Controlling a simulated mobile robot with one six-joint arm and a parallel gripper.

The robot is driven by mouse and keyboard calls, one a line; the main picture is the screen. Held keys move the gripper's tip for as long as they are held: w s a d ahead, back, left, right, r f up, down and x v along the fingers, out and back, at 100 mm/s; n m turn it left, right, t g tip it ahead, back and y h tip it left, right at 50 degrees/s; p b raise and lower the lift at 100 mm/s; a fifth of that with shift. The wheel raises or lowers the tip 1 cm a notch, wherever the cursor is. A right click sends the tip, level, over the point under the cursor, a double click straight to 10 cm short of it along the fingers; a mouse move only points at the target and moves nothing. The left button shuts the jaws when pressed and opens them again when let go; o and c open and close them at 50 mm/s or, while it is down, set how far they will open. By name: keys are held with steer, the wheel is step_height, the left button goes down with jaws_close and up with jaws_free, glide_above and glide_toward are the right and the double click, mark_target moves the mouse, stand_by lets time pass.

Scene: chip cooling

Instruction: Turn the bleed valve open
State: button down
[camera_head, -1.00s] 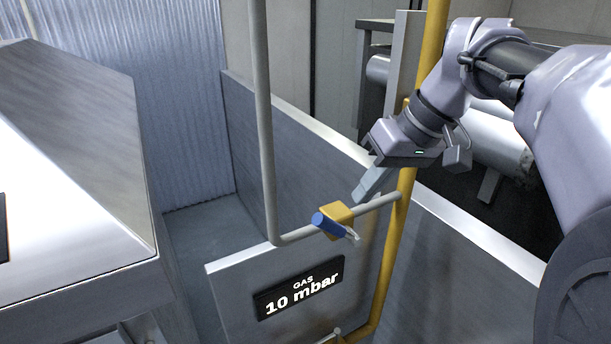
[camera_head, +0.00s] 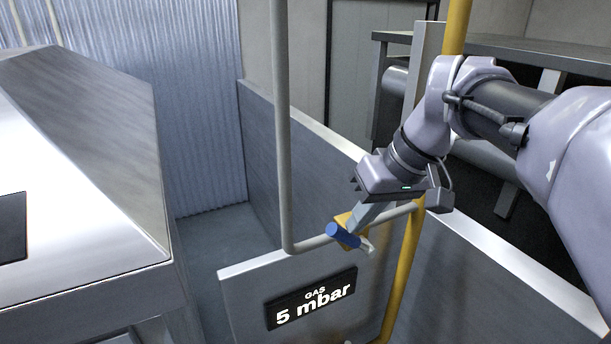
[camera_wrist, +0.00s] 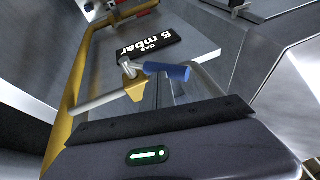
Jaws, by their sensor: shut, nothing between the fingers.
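The bleed valve has a yellow body (camera_head: 342,219) on a thin grey pipe and a blue handle (camera_head: 344,236). In the wrist view the yellow body (camera_wrist: 131,84) sits on the pipe, and the blue handle (camera_wrist: 168,70) points right from a small metal stem. My gripper (camera_head: 360,224) is shut and empty, its fingers pointing down-left at the valve. The fingertips overlap the yellow body and lie right beside the blue handle in the head view. I cannot tell whether they touch it. The fingers partly hide the yellow body.
A gas display (camera_head: 312,298) below the valve reads 5 mbar. A yellow vertical pipe (camera_head: 404,262) stands just right of the valve and a grey vertical pipe (camera_head: 281,120) to its left. A grey panel wall (camera_head: 330,140) runs behind. A metal cabinet (camera_head: 80,240) fills the left.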

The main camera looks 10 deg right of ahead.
mark_target(340, 238)
steer(key=shift+s+a+f, duration=0.1)
steer(key=shift+a+f, duration=0.05)
steer(key=shift+a, duration=0.05)
steer(key=a+f+h+b, duration=0.1)
steer(key=b, duration=0.1)
steer(key=s+a+f+t+h+b, duration=0.1)
steer(key=a+h+b, duration=0.1)
steer(key=shift+f+n+h+b, duration=0.2)
steer(key=shift+n+h+b, duration=0.1)
steer(key=shift+n+b, duration=0.1)
steer(key=shift+s+a+f+t+h+b, duration=0.2)
steer(key=shift+a+f+h+b, duration=0.15)
steer(key=shift+a+f+b, duration=0.35)
steer(key=shift+s+a+f+t+h+b, duration=0.1)
steer(key=shift+a+f+t+h+b, duration=0.2)
steer(key=shift+f+b, duration=0.5)
steer(key=shift+f, duration=0.15)
